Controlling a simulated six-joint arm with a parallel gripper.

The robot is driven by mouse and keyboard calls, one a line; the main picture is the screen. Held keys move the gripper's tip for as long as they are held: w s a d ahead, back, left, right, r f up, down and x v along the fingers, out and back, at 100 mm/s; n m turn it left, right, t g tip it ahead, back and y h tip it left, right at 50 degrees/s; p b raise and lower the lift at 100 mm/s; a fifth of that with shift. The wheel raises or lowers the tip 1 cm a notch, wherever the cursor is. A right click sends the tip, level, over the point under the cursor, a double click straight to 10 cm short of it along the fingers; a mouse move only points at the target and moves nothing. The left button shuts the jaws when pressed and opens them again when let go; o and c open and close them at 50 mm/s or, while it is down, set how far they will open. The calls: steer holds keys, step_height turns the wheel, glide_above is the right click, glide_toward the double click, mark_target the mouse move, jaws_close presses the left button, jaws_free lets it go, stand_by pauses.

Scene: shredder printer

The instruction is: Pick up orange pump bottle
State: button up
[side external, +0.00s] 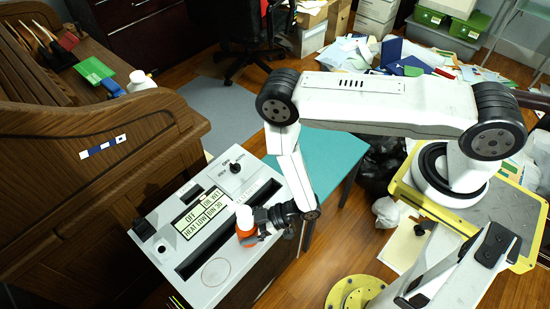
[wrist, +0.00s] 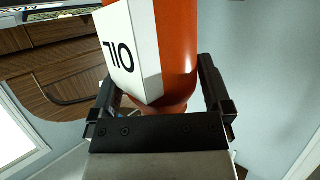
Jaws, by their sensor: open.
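The orange pump bottle (side external: 246,230) with a white top stands on the slot side of the grey-white machine in the side view. In the wrist view the orange bottle (wrist: 180,50) fills the middle, with a white label reading "OIL". My gripper (side external: 260,229) is at the bottle from the right. In the wrist view its two black fingers stand on either side of the bottle, open, with a visible gap at least on the right. The bottle's top is out of the wrist view, and the side view does not clearly show its base.
The machine's panel (side external: 202,213) has a printed label, a knob (side external: 235,168) and a long dark slot. A wooden roll-top desk (side external: 80,130) stands to the left, with a white bottle (side external: 140,81) on it. A teal table (side external: 325,160) lies behind my arm.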

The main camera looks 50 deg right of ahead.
stand_by(0.4)
steer(key=c, duration=1.3)
steer(key=shift+c, duration=0.2)
steer(key=shift+r, duration=0.15)
steer(key=shift+r, duration=0.8)
steer(key=s+d+r, duration=0.6)
steer(key=s+r, duration=0.5)
steer(key=s, duration=0.1)
steer(key=shift+s+d, duration=0.15)
steer(key=shift+s, duration=0.1)
